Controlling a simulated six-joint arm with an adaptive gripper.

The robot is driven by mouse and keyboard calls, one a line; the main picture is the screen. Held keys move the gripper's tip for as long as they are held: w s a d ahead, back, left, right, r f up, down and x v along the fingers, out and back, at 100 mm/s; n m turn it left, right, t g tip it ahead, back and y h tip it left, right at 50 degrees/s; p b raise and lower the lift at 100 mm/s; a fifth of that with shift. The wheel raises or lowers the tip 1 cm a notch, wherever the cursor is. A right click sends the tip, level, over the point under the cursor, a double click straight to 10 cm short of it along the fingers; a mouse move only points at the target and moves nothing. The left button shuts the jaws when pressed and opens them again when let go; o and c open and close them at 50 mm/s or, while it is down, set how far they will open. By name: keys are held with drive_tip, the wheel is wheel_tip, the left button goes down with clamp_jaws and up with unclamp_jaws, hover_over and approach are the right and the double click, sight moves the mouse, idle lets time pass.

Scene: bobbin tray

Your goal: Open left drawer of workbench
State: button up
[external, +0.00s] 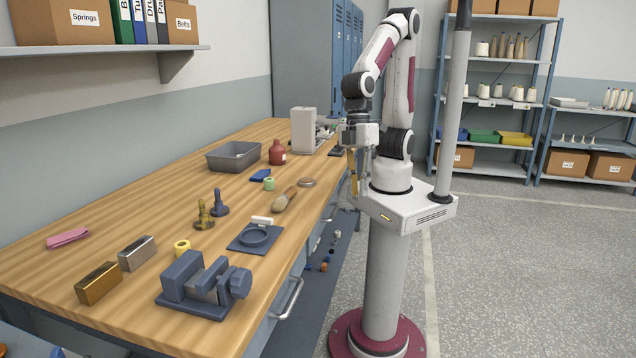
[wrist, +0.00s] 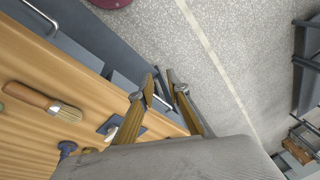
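The wooden-topped workbench (external: 150,215) runs along the left wall, its blue-grey front facing right. A drawer front with a metal bar handle (external: 288,299) shows at the near end. A bar handle also shows at the upper left of the wrist view (wrist: 42,14). I cannot tell for certain which drawer that one belongs to. My gripper (external: 354,188) points down beside the far part of the bench front, well beyond the near handle. In the wrist view my gripper (wrist: 160,80) has its fingers apart with nothing held between them. The fingers partly cover the bench front.
A blue vise (external: 205,285) stands near the front edge of the benchtop. A brush (external: 285,200), a grey bin (external: 234,156) and small parts lie farther along. Open floor (external: 510,280) lies to the right. Shelves (external: 500,95) stand at the back.

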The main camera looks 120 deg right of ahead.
drive_tip(key=w+a+f+m+y, duration=0.1)
drive_tip(key=w+a+f, duration=0.25)
drive_tip(key=a, duration=0.35)
drive_tip(key=w+a+f+m+t, duration=0.1)
drive_tip(key=w+a+f+m, duration=0.1)
drive_tip(key=a+f, duration=0.3)
drive_tip(key=w+a+f+m+y, duration=0.1)
drive_tip(key=w+a+f, duration=0.2)
drive_tip(key=a, duration=0.5)
drive_tip(key=w+a+f+m+t, duration=0.4)
drive_tip(key=w+a+f+m, duration=0.2)
drive_tip(key=a+f, duration=0.45)
drive_tip(key=m+t+h, duration=0.5)
drive_tip(key=m+h, duration=1)
drive_tip(key=m, duration=0.5)
approach(295, 292)
drive_tip(key=w+d+f, duration=0.1)
drive_tip(key=shift+w+d+f, duration=0.15)
drive_tip(key=shift+w+f, duration=0.1)
drive_tip(key=shift+w+d, duration=0.1)
drive_tip(key=shift+x, duration=3.75)
